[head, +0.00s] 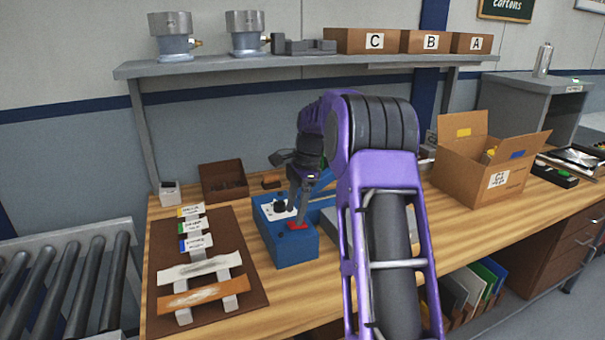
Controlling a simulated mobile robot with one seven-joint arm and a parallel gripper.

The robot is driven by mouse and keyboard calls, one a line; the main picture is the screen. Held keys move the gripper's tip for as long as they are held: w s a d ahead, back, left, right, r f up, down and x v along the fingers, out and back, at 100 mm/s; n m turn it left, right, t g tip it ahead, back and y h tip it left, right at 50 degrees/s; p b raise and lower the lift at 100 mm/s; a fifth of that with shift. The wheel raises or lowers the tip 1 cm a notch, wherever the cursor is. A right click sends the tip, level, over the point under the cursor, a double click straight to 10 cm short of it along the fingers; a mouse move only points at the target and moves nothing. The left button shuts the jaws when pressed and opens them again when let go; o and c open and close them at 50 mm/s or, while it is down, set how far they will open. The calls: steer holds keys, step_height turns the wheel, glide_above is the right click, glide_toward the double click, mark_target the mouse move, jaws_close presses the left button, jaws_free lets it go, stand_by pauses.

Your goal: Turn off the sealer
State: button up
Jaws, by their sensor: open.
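The sealer is a blue box-shaped machine (286,248) on the wooden bench in the head view. Its top has a pale panel with a black knob (280,206) and a red switch (298,226). Whether the switch is on or off cannot be read at this size. My gripper (295,208) points down over the sealer's top, close to the red switch. The fingers are open with nothing seen between them; I cannot tell whether they touch the switch.
A brown mat (240,279) with strips and labelled pieces lies left of the sealer. A brown bin (222,182) stands behind it. An open carton (487,174) is on the right. A shelf (290,64) with housings and lettered boxes runs above. A roller conveyor (70,285) is at far left.

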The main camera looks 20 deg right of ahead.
mark_target(306, 223)
steer(key=p+v, duration=0.3)
steer(key=v, duration=1.2)
